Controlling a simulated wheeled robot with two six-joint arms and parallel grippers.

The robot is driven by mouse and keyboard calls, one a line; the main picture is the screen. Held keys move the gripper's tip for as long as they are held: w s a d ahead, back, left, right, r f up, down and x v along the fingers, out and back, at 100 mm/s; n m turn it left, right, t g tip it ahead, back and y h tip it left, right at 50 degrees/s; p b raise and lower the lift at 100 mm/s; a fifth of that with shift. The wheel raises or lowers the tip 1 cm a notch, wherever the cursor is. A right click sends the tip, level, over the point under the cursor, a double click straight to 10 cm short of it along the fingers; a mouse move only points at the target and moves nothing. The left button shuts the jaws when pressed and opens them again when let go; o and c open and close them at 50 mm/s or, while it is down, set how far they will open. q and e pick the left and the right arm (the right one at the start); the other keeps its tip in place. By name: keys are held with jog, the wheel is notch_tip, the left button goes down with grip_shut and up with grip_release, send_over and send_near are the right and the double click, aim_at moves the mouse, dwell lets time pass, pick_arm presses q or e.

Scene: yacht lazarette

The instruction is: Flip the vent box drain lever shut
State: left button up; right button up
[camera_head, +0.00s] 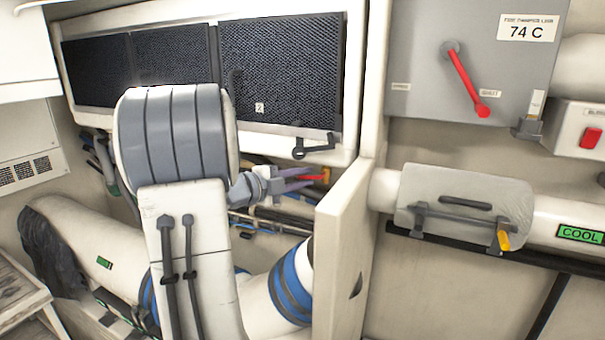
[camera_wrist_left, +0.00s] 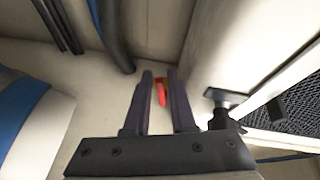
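The vent box (camera_head: 347,85) with dark mesh panels is at the upper left of the head view. A black handle (camera_head: 315,148) sits at its lower right edge; a black fitting (camera_wrist_left: 225,105) shows right of my fingers in the wrist view. A small red lever (camera_head: 316,178) is below the box, just beyond my left gripper (camera_head: 300,180). In the wrist view, the red lever (camera_wrist_left: 161,92) appears between the tips of my open left gripper (camera_wrist_left: 160,78). Contact cannot be told. Nothing marks which handle is the drain lever. My right gripper is not in view.
A cream panel (camera_head: 343,250) stands upright right of my left gripper. A white pipe with blue bands (camera_head: 290,285) runs below. A grey box with a large red lever (camera_head: 465,80) and a pipe with a grey cover (camera_head: 465,207) are at right.

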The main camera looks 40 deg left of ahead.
pick_arm(q)
grip_shut()
jog(key=shift+m+b, duration=0.4)
jog(key=shift+b, duration=0.2)
jog(key=shift+r+m+g+y+b, duration=0.35)
jog(key=shift+r+m+g+y, duration=0.05)
jog(key=shift+m, duration=0.1)
grip_release()
